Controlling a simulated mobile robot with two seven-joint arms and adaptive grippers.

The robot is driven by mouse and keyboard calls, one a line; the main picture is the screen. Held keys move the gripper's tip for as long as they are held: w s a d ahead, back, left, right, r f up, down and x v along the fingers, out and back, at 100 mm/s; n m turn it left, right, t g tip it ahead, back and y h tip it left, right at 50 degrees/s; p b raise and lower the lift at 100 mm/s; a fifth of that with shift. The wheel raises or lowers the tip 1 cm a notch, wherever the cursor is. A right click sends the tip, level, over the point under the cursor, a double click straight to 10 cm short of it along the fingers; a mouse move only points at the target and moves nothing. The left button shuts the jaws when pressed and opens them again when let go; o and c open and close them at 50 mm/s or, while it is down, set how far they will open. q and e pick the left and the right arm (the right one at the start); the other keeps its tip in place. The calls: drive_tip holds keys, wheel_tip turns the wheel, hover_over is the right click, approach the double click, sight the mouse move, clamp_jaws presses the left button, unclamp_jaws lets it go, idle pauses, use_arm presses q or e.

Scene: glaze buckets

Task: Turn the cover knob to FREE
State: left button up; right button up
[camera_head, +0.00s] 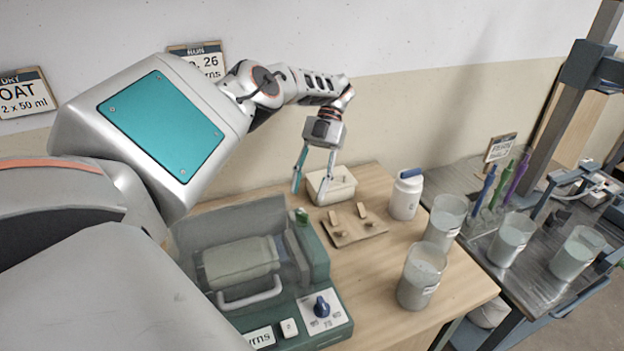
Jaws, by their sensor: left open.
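A green machine (315,250) with a clear cover (228,222) stands at the front left of the wooden table. A blue knob (321,305) sits on a white label plate on its front; the lettering is too small to read. A small green knob (301,215) sits at the top of the machine, beside the cover. I cannot tell which is the cover knob. My left gripper (309,192) is open and empty, pointing down beyond the machine, at a cream box (335,186), apart from both knobs. My right gripper is not in view.
A wooden board (350,233) with small pegs lies right of the machine. A white jar (405,196) with a blue top and two clear buckets (421,275) stand further right. A dark side table (480,235) holds more buckets and coloured tools. My left arm crosses above the machine.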

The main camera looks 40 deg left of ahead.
use_arm(q)
drive_tip(key=shift+v, duration=0.9)
drive_tip(key=shift+d+f, duration=0.1)
drive_tip(key=shift+d, duration=0.1)
